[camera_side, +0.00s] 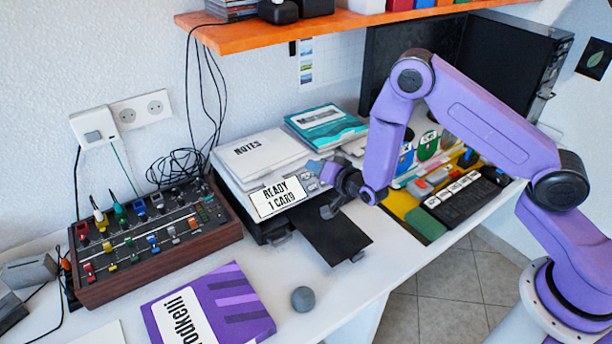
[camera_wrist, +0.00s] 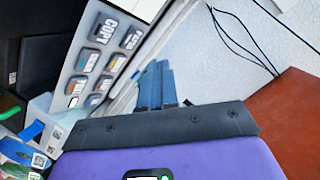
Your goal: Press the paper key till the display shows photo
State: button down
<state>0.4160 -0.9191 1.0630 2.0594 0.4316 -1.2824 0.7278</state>
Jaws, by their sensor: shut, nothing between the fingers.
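The grey printer (camera_side: 232,187) stands on the white desk with its black output tray extended. Its tilted white display (camera_side: 278,198) reads "READY 1 CARD". My gripper (camera_side: 316,168) is above the printer's right side, just behind the display's right end. In the wrist view the blue fingers of my gripper (camera_wrist: 156,85) are together and empty. The printer's key panel (camera_wrist: 88,60) lies to their left, with several dark-framed keys. One is the COPY key (camera_wrist: 103,29). I cannot tell which is the paper key. The fingers look apart from the keys, though the height is unclear.
A NOTES stack (camera_side: 262,156) lies on the printer. A knobbed wooden-sided panel (camera_side: 150,239) is to its left. An orange shelf (camera_side: 270,35) overhangs the back.

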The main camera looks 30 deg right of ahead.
jog(key=shift+s+r, duration=0.35)
jog(key=shift+r, duration=0.3)
jog(key=shift+s+r, duration=0.35)
jog(key=shift+r, duration=0.25)
jog(key=s+a+r+n+g+y, duration=0.1)
jog(key=s+a+r+n+g, duration=0.2)
jog(key=s, duration=0.4)
jog(key=s+a+r+n+g+y, duration=0.2)
jog(key=s+a+n+g, duration=0.15)
jog(key=s, duration=0.25)
jog(key=s+a+r+n+g+y, duration=0.1)
jog(key=s+a+r+n+g, duration=0.2)
jog(key=s, duration=0.4)
jog(key=s+d+r+n+g+h, duration=0.2)
jog(key=s+d+n, duration=0.3)
jog(key=s, duration=0.5)
jog(key=s+d+r+n+g+h, duration=0.2)
jog(key=s+d+n, duration=0.3)
jog(key=s+d, duration=0.4)
jog(key=shift+s+d+r+n+g+h, duration=0.3)
jog(key=shift+s+d+r+n+g, duration=0.15)
jog(key=shift+g, duration=0.2)
jog(key=shift+w+a, duration=0.1)
jog(key=shift+a, duration=0.1)
